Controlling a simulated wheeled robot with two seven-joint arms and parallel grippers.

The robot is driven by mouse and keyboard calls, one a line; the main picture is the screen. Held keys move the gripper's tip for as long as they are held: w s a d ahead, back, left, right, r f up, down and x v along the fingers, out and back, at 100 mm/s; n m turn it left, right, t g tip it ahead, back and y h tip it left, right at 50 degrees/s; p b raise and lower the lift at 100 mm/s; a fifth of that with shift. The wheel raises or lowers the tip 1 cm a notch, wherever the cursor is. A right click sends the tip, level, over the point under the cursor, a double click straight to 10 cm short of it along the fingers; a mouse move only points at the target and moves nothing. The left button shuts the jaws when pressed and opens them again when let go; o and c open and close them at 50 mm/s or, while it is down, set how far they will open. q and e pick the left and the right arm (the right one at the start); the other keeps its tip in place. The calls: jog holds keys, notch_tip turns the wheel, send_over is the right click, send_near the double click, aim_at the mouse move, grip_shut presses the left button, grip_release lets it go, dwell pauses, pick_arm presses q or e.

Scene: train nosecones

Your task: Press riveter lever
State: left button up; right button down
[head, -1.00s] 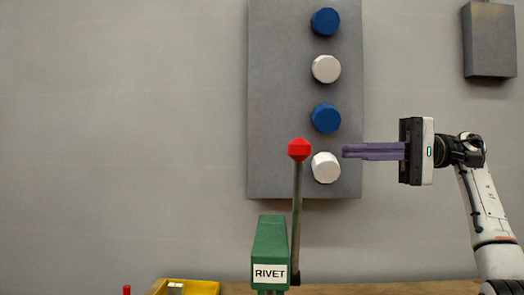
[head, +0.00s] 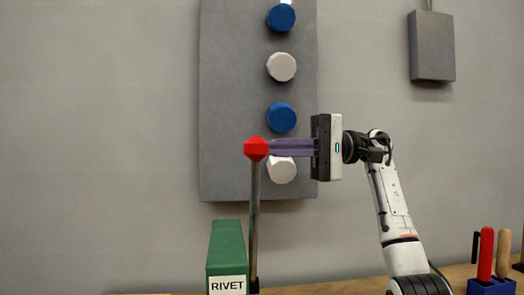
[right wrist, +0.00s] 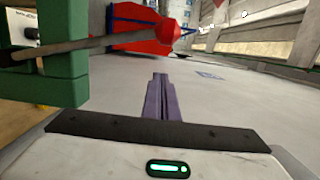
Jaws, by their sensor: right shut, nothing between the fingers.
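The green riveter (head: 227,252), labelled RIVET, stands on the bench at the bottom of the head view. Its grey lever (head: 255,220) stands upright and ends in a red knob (head: 256,148). My right gripper (head: 272,147) is shut and empty, level with the knob and just to its right; whether its tips touch the knob I cannot tell. In the right wrist view the shut purple fingers (right wrist: 160,80) point forward, and the red knob (right wrist: 169,33), lever (right wrist: 95,46) and green riveter body (right wrist: 65,75) show ahead and left. My left gripper is out of view.
A grey panel (head: 226,110) with blue and white knobs is on the wall behind the lever. A grey box (head: 432,46) hangs at upper right. A blue holder (head: 491,286) with a red-handled tool (head: 486,252) stands on the bench at lower right.

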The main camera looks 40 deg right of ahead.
aim_at(262, 148)
jog(key=s+a, duration=0.1)
jog(key=a, duration=0.1)
jog(key=s+a, duration=0.1)
jog(key=shift+s+a+b, duration=0.3)
jog(key=shift+a, duration=0.05)
